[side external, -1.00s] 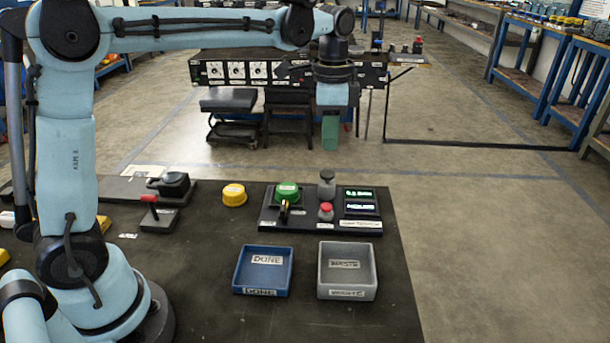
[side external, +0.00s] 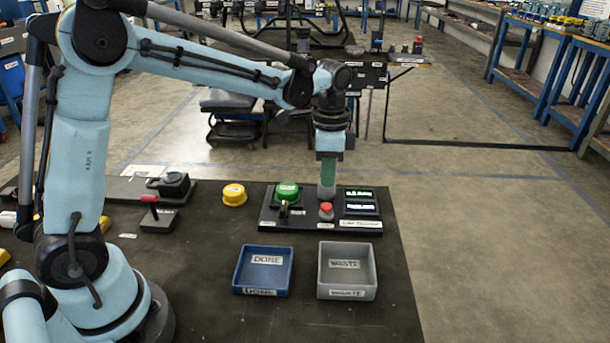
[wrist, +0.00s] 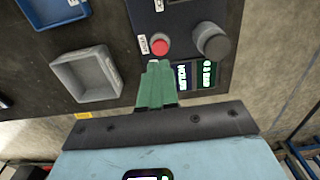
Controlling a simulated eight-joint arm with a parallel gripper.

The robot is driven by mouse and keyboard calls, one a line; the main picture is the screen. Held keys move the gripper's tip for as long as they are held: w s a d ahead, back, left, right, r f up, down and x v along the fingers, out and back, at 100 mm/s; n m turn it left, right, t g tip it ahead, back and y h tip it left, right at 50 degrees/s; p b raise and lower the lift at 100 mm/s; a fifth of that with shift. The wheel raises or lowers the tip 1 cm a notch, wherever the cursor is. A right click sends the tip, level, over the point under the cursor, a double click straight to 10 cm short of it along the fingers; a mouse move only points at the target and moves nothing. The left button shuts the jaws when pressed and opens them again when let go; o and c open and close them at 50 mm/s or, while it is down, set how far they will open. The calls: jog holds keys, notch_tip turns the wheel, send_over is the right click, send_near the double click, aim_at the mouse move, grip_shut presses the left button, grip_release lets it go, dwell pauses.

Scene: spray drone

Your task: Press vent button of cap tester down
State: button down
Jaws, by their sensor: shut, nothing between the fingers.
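The cap tester is a dark panel (side external: 335,227) carrying a green cap (side external: 287,191), a black lever in front of it, a red button (side external: 326,211), a grey knob and a lit display (side external: 359,194). In the wrist view the red button (wrist: 160,46) has a small white label beside it, and the grey knob (wrist: 211,40) stands to its right. My gripper (side external: 327,186) is shut and empty, pointing down over the tester and overlapping the grey knob in the side view. In the wrist view its green fingertips (wrist: 158,64) appear just beside the red button; contact cannot be told.
A blue DONE tray (side external: 238,270) and a grey WASTE tray (side external: 323,275) stand in front of the tester, both empty. A yellow cap (side external: 234,194) sits left of the tester. The dark table is clear around the trays.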

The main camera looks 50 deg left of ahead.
aim_at(327, 205)
jog(key=shift+f, duration=2.7)
jog(key=shift+f, duration=1.15)
notch_tip(327, 205, up, 15)
